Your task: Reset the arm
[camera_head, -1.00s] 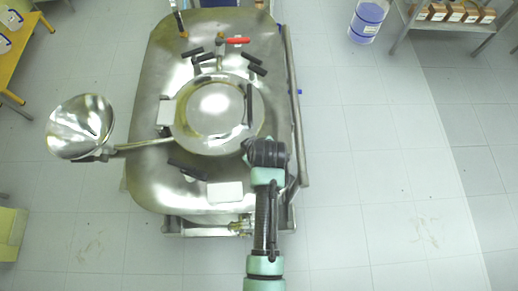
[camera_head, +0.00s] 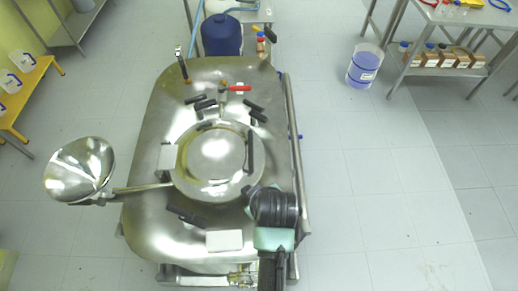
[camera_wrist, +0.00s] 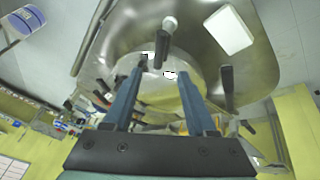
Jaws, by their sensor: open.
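My gripper (camera_wrist: 160,78) shows in the wrist view with two blue fingers spread apart and nothing between them. Beyond the fingers is the steel reactor (camera_wrist: 110,45) with its round lid (camera_wrist: 160,95). In the head view the end of my arm is over the front right part of the reactor (camera_head: 150,235), right of the round lid (camera_head: 217,160). The fingers are hidden there by my dark wrist. I cannot tell the gap between gripper and reactor.
A steel funnel (camera_head: 78,168) juts out left of the reactor. Black handles (camera_head: 186,215) and a red handle (camera_head: 238,88) stand on its top. A blue-filled container (camera_head: 365,66) is on the floor, near a bottle-laden table (camera_head: 475,22) at right.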

